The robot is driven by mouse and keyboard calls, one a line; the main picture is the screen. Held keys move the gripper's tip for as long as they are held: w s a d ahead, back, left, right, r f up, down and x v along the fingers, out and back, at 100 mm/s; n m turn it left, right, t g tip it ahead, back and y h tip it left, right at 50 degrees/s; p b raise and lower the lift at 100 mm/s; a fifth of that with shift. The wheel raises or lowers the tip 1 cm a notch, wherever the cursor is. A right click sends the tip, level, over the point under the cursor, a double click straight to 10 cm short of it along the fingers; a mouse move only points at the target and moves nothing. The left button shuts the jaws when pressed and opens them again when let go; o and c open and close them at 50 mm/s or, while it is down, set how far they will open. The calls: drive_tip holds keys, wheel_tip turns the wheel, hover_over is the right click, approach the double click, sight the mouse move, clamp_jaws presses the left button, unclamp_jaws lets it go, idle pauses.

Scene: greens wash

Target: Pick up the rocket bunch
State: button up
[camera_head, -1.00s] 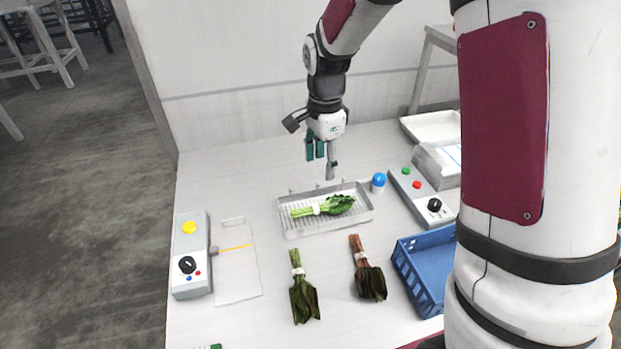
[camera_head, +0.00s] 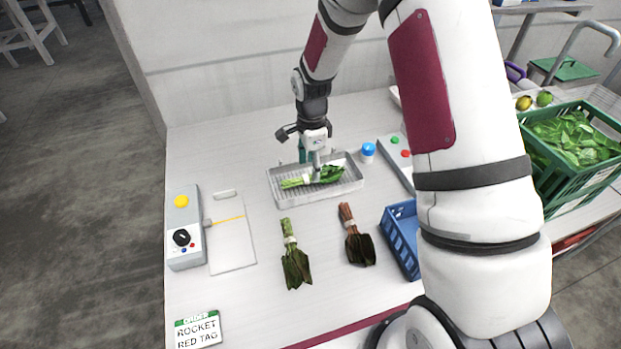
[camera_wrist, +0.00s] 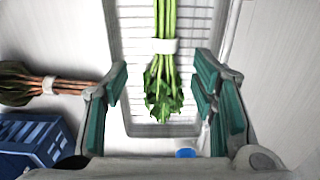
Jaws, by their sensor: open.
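The rocket bunch (camera_head: 330,174), bright green with pale stems and a white band, lies in a wire-bottomed metal tray (camera_head: 352,184). My gripper (camera_head: 312,168) is open and low over the tray, at the bunch's middle. In the wrist view the bunch (camera_wrist: 164,98) runs between the spread green-padded fingers of my gripper (camera_wrist: 160,75), with its white band ahead and its leaves nearer. There is a gap on both sides, and no finger visibly touches it. Part of the bunch is hidden by my gripper in the head view.
A dark green bunch (camera_head: 295,265) and a red-stemmed bunch (camera_head: 358,245) lie in front of the tray. A blue crate (camera_head: 398,240) stands at right. A blue-capped jar (camera_head: 368,153) is beside the tray. An order card (camera_head: 198,330) reads "ROCKET RED TAG".

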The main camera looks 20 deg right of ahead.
sight(310, 175)
drive_tip(key=shift+w+f+p, duration=0.15)
drive_tip(key=shift+f+p, duration=0.1)
drive_tip(key=shift+f, duration=0.95)
drive_tip(key=shift+w+f+p, duration=0.15)
drive_tip(key=shift+f+p, duration=0.05)
drive_tip(key=shift+f, duration=1)
clamp_jaws()
drive_tip(key=shift+r, duration=0.15)
